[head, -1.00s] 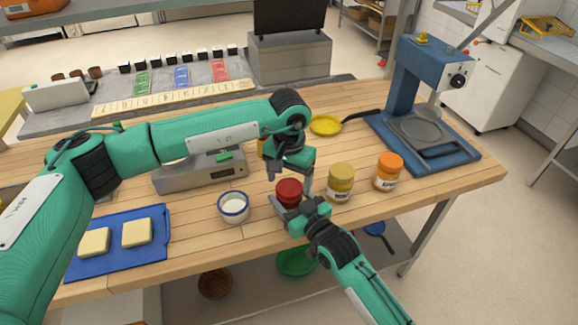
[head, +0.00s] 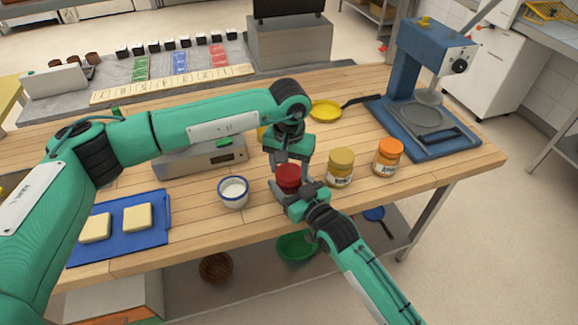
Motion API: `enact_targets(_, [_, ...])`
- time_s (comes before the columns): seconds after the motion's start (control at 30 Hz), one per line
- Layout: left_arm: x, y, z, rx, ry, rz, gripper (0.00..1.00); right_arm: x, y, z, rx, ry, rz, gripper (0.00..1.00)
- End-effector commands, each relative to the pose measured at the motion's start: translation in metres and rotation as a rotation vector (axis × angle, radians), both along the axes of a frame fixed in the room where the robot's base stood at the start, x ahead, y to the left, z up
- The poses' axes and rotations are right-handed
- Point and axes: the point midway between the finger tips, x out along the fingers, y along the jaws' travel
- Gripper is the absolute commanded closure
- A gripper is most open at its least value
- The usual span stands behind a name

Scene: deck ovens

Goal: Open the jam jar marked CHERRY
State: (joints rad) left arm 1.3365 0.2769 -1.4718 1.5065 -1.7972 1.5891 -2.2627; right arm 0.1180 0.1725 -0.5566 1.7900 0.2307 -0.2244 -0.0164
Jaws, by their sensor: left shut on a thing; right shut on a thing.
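The jar with the red lid (head: 288,179) stands upright on the wooden table between my two grippers; its label is hidden, so I cannot read CHERRY. My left gripper (head: 290,169) points down from above and is shut on the red lid. My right gripper (head: 282,190) comes in from the front and is shut on the jar's body, which it mostly hides. The lid appears to sit on the jar.
A jar with a mustard-coloured lid (head: 340,168) and one with an orange lid (head: 387,157) stand close to the right. A white cup with a blue rim (head: 233,192) is at left. A scale (head: 180,165), yellow pan (head: 326,110) and blue press (head: 425,90) stand behind.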

Motion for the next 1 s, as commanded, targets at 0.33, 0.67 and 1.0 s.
enact_targets(0.33, [0.0005,0.0012,0.0006,0.001,-0.001,0.551,0.69,0.0001,-0.0005,-0.0003,-0.001,0.001,-0.001,0.99])
enact_targets(0.67, [0.0003,0.0012,0.0008,0.001,-0.001,1.080,0.69,0.0002,-0.0006,-0.0004,-0.001,0.001,-0.001,0.99])
enact_targets(1.0, [0.0002,0.0009,0.0013,0.000,-0.001,1.625,0.69,0.0003,-0.0008,-0.0004,-0.001,0.001,-0.001,0.99])
